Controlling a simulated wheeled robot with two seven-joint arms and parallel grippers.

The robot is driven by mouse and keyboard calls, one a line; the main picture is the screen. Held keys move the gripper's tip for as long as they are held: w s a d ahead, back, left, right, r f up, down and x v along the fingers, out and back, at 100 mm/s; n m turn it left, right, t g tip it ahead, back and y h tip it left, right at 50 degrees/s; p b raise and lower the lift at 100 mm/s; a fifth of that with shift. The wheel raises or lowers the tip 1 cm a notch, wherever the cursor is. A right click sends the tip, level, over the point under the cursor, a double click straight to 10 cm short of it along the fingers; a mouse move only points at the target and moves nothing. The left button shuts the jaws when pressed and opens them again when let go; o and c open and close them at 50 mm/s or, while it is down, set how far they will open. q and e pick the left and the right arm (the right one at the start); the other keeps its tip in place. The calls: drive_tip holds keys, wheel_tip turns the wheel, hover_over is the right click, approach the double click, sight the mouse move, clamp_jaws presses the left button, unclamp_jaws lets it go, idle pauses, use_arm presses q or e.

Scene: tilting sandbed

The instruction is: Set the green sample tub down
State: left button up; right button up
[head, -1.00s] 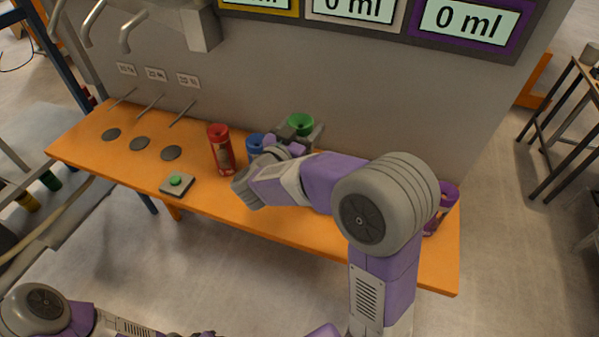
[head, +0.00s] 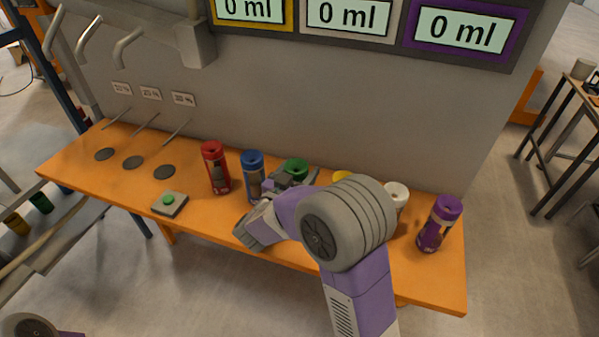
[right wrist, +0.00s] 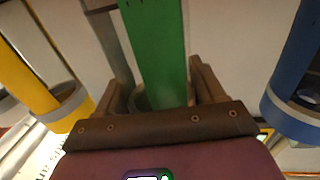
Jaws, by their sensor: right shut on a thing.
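The green sample tub (head: 297,167) stands upright in the row of tubs on the orange bench, its top about level with its neighbours. My right gripper (head: 291,180) is shut on it; in the right wrist view the green tub (right wrist: 155,50) shows between the two fingers (right wrist: 160,92). Its base is hidden, so I cannot tell whether it touches the bench. My left gripper is out of view.
A blue tub (head: 252,172) and red tub (head: 216,168) stand to its left. A partly hidden yellow tub (head: 342,176), white tub (head: 397,194) and purple tub (head: 439,224) are to its right. A green-button box (head: 169,203) sits on the bench (head: 75,172). A grey wall rises behind.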

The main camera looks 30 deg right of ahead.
drive_tip(key=shift+f, duration=0.1)
drive_tip(key=o, duration=1.7)
drive_tip(key=shift+c, duration=0.2)
drive_tip(key=shift+a+r, duration=0.1)
drive_tip(key=shift+r, duration=0.1)
drive_tip(key=p+v, duration=0.1)
drive_tip(key=v, duration=1.1)
drive_tip(key=shift+p, duration=0.4)
drive_tip(key=shift+s+f, duration=0.1)
drive_tip(key=shift+f, duration=0.05)
